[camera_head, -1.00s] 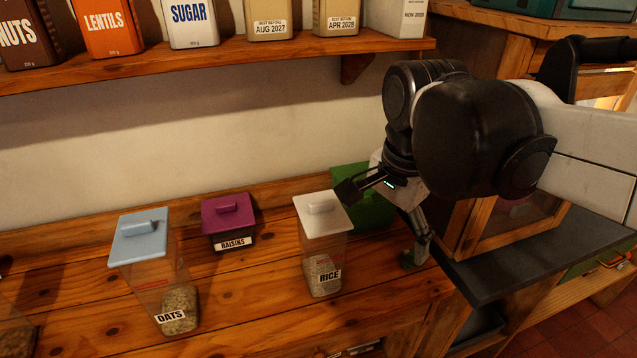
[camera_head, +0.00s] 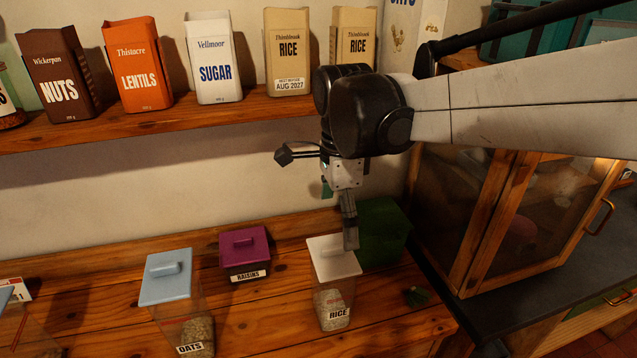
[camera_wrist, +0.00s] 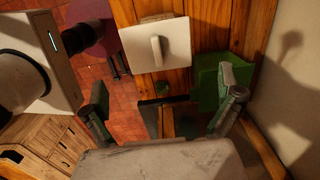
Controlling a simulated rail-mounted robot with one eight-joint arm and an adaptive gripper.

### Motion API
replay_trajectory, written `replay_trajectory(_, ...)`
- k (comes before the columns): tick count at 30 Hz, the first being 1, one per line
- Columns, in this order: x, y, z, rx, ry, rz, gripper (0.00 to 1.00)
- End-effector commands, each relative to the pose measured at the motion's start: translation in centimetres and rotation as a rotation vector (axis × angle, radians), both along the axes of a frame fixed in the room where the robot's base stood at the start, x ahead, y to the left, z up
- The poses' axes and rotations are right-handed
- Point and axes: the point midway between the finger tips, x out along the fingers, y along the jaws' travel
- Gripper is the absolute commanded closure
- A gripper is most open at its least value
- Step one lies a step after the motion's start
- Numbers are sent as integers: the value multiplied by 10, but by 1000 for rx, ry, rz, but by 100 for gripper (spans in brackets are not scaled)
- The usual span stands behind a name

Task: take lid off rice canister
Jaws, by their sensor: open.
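The rice canister (camera_head: 333,302) is a clear box with a RICE label, standing upright on the wooden counter. Its square white lid (camera_head: 328,262) is on top. The lid (camera_wrist: 174,38) and its raised handle (camera_wrist: 156,50) show from above in the wrist view. My gripper (camera_head: 350,243) points down at the lid's right side, and its finger hides part of the lid and the handle there. In the wrist view my gripper (camera_wrist: 167,92) is open and empty, with its fingers wide apart and the lid beyond them, toward the top. Contact with the lid cannot be told.
The raisins canister (camera_head: 245,250) and oats canister (camera_head: 170,285) stand to the left. A shelf (camera_head: 230,112) with boxes runs above. A glass-fronted cabinet (camera_head: 500,220) is at the right.

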Motion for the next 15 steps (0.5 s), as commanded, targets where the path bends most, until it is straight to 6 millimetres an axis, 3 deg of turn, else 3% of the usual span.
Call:
replay_trajectory(3, 0, 0, -17, 0, 0, 0, 0)
replay_trajectory(15, -3, 4, -45, 0, 0, 2, 0)
